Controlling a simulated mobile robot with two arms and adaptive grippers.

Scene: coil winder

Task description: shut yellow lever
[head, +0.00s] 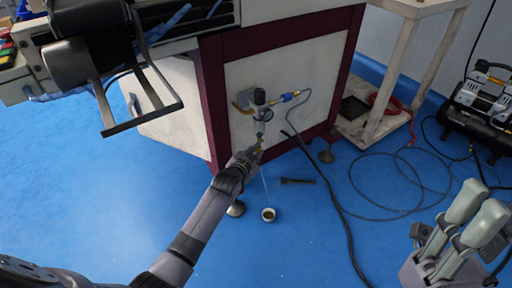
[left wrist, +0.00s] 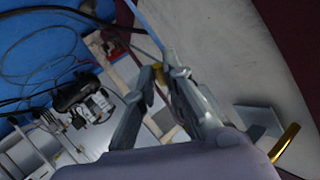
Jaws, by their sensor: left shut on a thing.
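The air regulator unit (head: 262,110) is mounted on the white side panel of the machine, with a blue fitting beside it. My left gripper (head: 251,152) is just below it, fingers pointing up at its lower end. In the left wrist view a small yellow piece, seemingly the yellow lever (left wrist: 158,74), sits between the fingertips of my left gripper (left wrist: 168,78), which is shut on it. The fingers hide most of it. My right gripper (head: 465,218) is at the lower right, away from the unit, holding nothing visible; its finger gap is unclear.
A dark bar (head: 298,181) lies nearby. Black hoses run across the floor to the right. A compressor (head: 484,100) and a white table leg (head: 392,75) stand at the right. The left floor is clear.

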